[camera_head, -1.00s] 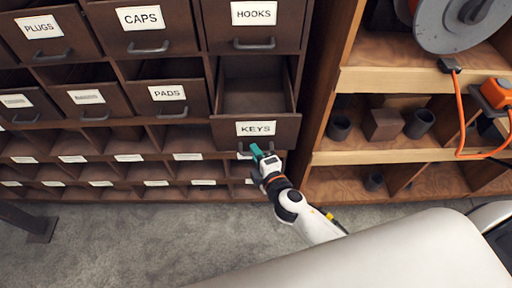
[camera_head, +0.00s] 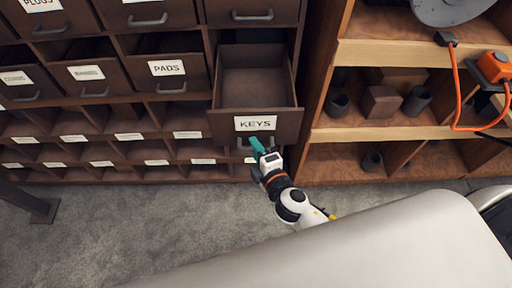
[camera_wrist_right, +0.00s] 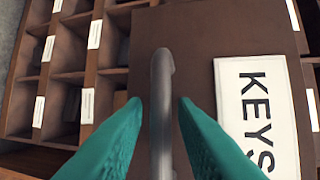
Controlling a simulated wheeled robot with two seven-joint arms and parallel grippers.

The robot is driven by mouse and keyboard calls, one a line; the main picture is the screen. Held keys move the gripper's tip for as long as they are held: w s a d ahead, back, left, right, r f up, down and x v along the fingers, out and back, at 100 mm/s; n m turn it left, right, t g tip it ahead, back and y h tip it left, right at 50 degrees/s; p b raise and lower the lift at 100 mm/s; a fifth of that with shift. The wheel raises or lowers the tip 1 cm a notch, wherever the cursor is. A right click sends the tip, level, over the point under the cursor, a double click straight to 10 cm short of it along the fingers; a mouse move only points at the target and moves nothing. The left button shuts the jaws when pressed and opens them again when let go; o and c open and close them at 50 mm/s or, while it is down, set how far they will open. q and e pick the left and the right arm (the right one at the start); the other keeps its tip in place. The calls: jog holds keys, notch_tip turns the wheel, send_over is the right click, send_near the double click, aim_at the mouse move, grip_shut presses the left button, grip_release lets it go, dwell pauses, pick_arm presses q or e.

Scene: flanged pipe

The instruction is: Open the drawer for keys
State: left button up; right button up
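The brown keys drawer (camera_head: 283,126) with its white KEYS label (camera_head: 255,123) stands well out of the cabinet, and its inside shows empty in the head view. The right wrist view shows the drawer front (camera_wrist_right: 200,30), label (camera_wrist_right: 258,115) and dark bar handle (camera_wrist_right: 161,85) close up. My right gripper (camera_head: 257,144) is at the handle below the label. In the wrist view its teal fingers (camera_wrist_right: 158,103) stand on both sides of the handle, with a visible gap on each side. My left gripper is not in view.
The pads drawer (camera_head: 167,68) and other labelled drawers are to the left. Open cubbyholes (camera_head: 120,155) lie below. A wooden shelf (camera_head: 395,50) with dark blocks, a reel (camera_head: 443,10) and an orange cable (camera_head: 456,90) stands right. Grey floor (camera_head: 130,220) is clear in front.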

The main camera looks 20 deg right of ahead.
jog(key=shift+o, duration=0.4)
jog(key=shift+s, duration=0.1)
jog(key=shift+s, duration=0.25)
jog(key=b+v, duration=0.3)
jog(key=v, duration=0.8)
jog(key=shift+s, duration=0.2)
